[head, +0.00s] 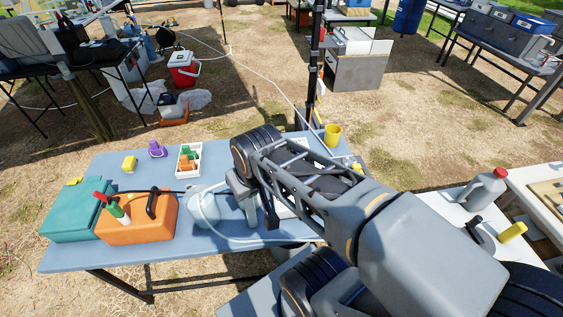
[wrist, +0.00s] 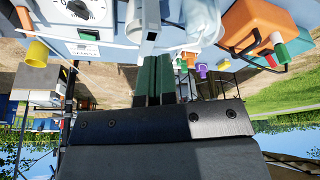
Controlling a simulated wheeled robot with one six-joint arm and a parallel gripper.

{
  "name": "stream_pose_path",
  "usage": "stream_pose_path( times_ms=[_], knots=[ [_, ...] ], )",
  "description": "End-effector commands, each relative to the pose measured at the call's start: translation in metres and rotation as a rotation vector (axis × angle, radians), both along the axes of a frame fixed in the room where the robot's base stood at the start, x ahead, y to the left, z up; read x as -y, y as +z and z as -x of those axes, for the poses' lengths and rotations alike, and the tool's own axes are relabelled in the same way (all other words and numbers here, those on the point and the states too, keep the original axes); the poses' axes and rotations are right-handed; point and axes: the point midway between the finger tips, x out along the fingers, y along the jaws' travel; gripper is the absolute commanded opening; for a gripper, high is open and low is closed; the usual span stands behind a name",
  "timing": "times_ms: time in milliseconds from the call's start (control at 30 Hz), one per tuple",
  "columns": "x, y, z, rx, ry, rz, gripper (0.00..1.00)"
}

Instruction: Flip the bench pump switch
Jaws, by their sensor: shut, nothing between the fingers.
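The bench pump appears to be the white-faced box with a round dial (wrist: 82,10) at the top left of the wrist view. In the head view my arm hides most of it on the blue table. The fingers point toward the table, just right of the dial face. Whether they touch anything cannot be told.
The blue table (head: 75,257) holds an orange case (head: 140,222), a teal case (head: 72,215), a white tray (head: 181,171) of small coloured pieces, a purple cup (head: 156,149) and a yellow cup (head: 333,135). A clear hose (head: 205,220) loops left of my arm.

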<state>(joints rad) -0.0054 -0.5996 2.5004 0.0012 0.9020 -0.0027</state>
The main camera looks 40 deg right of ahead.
Motion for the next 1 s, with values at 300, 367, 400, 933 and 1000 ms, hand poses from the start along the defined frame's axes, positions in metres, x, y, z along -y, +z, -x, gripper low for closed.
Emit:
stream_pose_path(
  times_ms=[300,367,400,933,1000],
  knots=[
    [0.026,0.012,-0.04,-0.068,-0.078,-0.023,0.0],
    [0.042,0.015,-0.059,-0.097,-0.116,-0.038,0.0],
    [0.055,0.015,-0.073,-0.118,-0.141,-0.049,0.0],
    [0.236,-0.057,-0.164,-0.28,-0.395,-0.236,0.0],
    [0.247,-0.064,-0.165,-0.285,-0.408,-0.248,0.0]
  ],
)
